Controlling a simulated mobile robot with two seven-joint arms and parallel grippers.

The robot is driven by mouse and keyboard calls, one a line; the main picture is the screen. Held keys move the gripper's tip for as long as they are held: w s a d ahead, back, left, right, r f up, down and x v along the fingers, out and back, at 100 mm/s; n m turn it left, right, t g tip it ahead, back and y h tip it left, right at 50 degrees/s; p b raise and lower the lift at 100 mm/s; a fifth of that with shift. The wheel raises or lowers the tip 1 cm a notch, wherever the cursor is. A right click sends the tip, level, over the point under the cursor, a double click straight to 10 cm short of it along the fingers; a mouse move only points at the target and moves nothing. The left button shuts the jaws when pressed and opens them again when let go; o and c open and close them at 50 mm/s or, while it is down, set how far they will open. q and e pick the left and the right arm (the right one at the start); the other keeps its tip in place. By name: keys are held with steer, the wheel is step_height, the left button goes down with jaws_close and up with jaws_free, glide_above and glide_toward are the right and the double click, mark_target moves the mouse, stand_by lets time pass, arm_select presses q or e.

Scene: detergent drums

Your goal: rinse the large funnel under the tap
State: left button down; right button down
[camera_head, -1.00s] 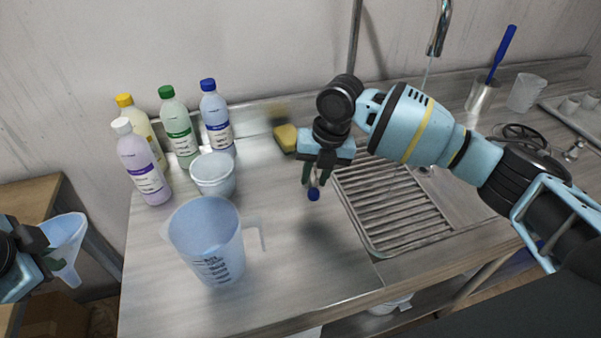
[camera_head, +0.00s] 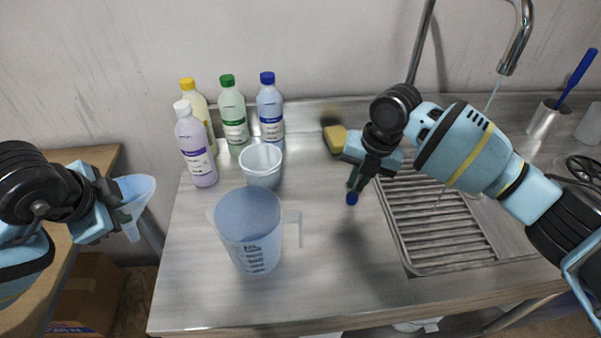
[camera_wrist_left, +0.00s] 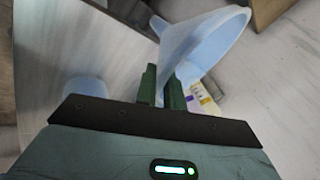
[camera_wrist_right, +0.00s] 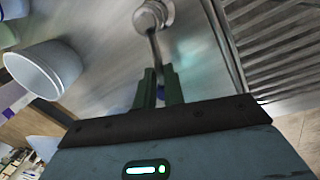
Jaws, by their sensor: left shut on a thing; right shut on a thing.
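My left gripper (camera_head: 112,193) is shut on the pale blue translucent funnel (camera_head: 138,200), left of the counter. In the left wrist view the fingers (camera_wrist_left: 162,80) pinch the funnel (camera_wrist_left: 205,42) near its narrow part, its wide mouth tilted up and right. My right gripper (camera_head: 358,182) points down over the counter beside the sink's ribbed drainboard. It is shut on a slim tool with a blue end (camera_head: 352,199); a round metal head (camera_wrist_right: 153,14) shows in the right wrist view. The tap (camera_head: 518,42) is at upper right, with a thin stream of water (camera_head: 492,94) below it.
A measuring jug (camera_head: 252,240) and a white tub (camera_head: 262,165) stand on the counter (camera_head: 310,300). Several capped bottles (camera_head: 196,150) and a yellow sponge (camera_head: 335,136) are behind. The ribbed drainboard (camera_head: 435,220) lies right. A steel cup (camera_head: 544,118) stands far right.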

steer(key=c, duration=1.5)
jaws_free()
step_height(320, 180, up, 12)
steer(key=d, duration=0.2)
steer(key=shift+s, duration=0.3)
steer(key=shift+d+f, duration=0.1)
steer(key=shift+s+f, duration=0.1)
